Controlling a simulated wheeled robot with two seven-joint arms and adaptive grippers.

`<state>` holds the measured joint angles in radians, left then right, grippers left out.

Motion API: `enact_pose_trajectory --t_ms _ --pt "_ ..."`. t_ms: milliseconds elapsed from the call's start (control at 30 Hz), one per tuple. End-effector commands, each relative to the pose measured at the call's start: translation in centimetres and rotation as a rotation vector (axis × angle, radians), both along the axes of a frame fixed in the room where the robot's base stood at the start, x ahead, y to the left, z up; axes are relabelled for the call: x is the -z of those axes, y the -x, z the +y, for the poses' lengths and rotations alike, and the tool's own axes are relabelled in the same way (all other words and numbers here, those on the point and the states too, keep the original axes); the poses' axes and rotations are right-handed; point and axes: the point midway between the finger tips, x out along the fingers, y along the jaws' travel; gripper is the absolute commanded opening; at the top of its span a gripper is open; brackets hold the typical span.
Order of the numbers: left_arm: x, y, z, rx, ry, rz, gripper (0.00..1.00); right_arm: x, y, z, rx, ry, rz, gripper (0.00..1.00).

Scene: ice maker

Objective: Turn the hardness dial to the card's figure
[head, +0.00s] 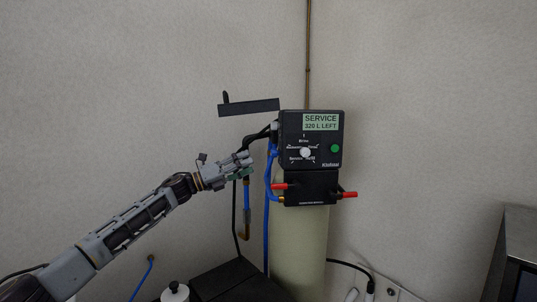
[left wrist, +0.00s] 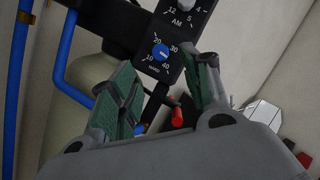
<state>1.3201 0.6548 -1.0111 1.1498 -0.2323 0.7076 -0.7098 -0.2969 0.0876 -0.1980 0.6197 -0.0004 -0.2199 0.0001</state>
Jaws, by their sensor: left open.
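The hardness dial (left wrist: 160,52) is a small blue knob with a white mark, on a black side panel marked 10, 20, 30, 40 and HARD. The exact figure its mark points to is too small to tell. In the head view this panel is turned away from sight. My left gripper (head: 246,164) is just left of the black control unit (head: 311,139). In the left wrist view its green-padded fingers (left wrist: 163,68) are apart and empty, with the dial showing beyond and between their tips. I see no card with a readable figure. My right gripper is out of view.
Above the hardness dial is a second dial (left wrist: 184,4) marked AM. Blue tubes (head: 268,190) and black cables hang beside the unit, close to my gripper. Red levers (head: 348,194) stick out below. A black shelf (head: 248,107) is on the wall above. The display reads SERVICE, 320 L LEFT.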

Motion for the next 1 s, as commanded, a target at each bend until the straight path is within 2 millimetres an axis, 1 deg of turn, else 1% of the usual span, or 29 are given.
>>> enact_pose_trajectory --t_ms 33,200,267,433,700,1000 --pt "-0.4 -0.2 -0.6 0.001 0.000 0.000 0.47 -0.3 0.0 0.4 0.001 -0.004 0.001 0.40" --pt "-0.9 -1.0 -2.2 0.000 0.000 -0.001 0.47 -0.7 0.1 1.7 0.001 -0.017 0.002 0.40" --pt "-1.1 -1.3 -2.7 0.000 0.000 -0.001 0.47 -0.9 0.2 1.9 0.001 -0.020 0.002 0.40" --pt "-1.5 -2.0 -4.2 0.000 0.000 0.000 0.47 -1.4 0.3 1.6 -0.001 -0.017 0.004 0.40" --pt "-2.2 -3.0 -6.4 0.001 -0.001 0.000 0.47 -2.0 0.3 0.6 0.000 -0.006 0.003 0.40" --pt "-2.6 -3.7 -7.8 -0.001 -0.001 0.000 0.47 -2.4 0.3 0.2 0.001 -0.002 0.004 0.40"
